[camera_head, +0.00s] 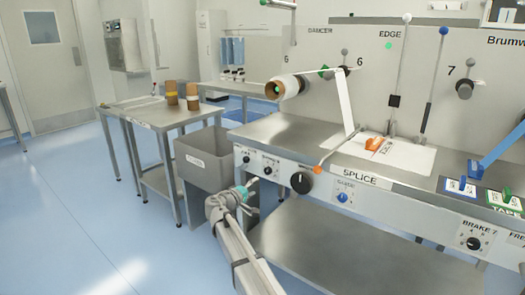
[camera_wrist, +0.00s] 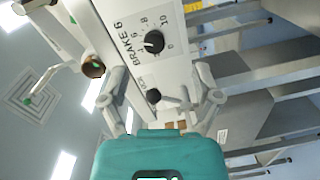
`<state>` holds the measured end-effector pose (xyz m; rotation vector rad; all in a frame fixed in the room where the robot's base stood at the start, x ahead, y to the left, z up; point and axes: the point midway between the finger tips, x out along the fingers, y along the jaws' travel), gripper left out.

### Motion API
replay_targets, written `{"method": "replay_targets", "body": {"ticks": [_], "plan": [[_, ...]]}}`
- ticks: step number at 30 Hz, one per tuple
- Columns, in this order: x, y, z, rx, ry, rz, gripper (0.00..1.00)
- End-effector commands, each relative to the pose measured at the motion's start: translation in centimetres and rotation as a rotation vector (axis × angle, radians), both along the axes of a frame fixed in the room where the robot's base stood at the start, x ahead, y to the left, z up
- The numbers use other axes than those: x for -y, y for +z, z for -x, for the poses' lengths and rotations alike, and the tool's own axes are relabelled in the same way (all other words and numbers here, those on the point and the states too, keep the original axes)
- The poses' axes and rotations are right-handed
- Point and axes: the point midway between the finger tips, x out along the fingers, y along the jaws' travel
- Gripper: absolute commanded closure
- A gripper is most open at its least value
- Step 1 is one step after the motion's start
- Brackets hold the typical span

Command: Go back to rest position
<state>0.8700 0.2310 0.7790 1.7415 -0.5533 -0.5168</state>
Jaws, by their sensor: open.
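My gripper (camera_head: 248,187) is in the head view, at the end of my arm, in front of the left end of the machine's control panel. It is near the grey bin (camera_head: 205,150). In the wrist view my gripper (camera_wrist: 163,82) has its two fingers spread wide apart with nothing between them. Beyond the fingers is the panel with the BRAKE 6 knob (camera_wrist: 154,41) and a second black knob (camera_wrist: 153,96). I cannot tell the exact gap to the panel, but no contact shows.
The web converter's splice table (camera_head: 285,130) carries an orange-handled tool (camera_head: 376,144) on a white sheet. A roll (camera_head: 287,87) hangs above its left side. A steel side table (camera_head: 135,112) holds brown rolls (camera_head: 172,93). The blue floor (camera_head: 75,220) at left is clear.

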Motion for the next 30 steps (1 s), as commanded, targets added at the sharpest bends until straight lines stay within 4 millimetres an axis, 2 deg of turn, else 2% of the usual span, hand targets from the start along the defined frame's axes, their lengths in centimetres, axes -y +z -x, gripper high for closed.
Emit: {"method": "replay_targets", "body": {"ticks": [8,12,15,22,30], "plan": [[9.2,-4.3,4.5,-0.14,-0.152,-0.199,0.19],[13.8,-7.2,7.8,-0.236,-0.241,-0.336,0.19],[16.6,-9.2,10.5,-0.305,-0.301,-0.438,0.19],[21.1,-13.1,17.1,-0.462,-0.419,-0.674,0.19],[23.5,-16.3,25.1,-0.64,-0.513,-0.961,0.19]]}}
